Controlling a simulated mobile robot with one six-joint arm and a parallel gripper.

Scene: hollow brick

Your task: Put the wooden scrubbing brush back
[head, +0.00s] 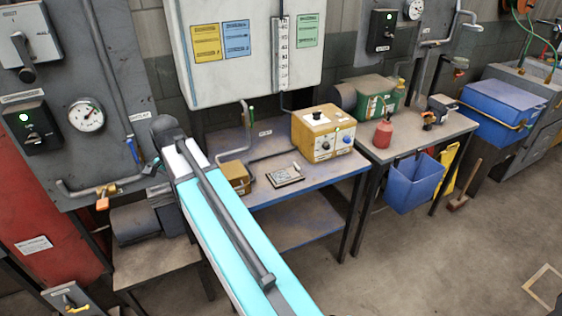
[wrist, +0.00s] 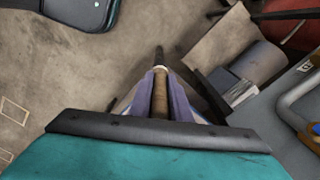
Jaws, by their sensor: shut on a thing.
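In the wrist view my gripper (wrist: 160,90) is shut on a slim brown wooden handle, which I take to be the wooden scrubbing brush (wrist: 160,98). The handle lies lengthwise between the two greyish-purple fingers. A pale band and a dark end show beyond the fingertips, over the floor. The near part of the brush is hidden behind the dark edge of my wrist. In the head view my arm crosses the middle, and neither my gripper nor the held brush can be made out.
A blue-topped workbench (head: 325,182) carries a yellow control box (head: 323,133) and a flat plate (head: 285,175). A blue bin (head: 413,185) hangs in front. Floor at right is mostly clear.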

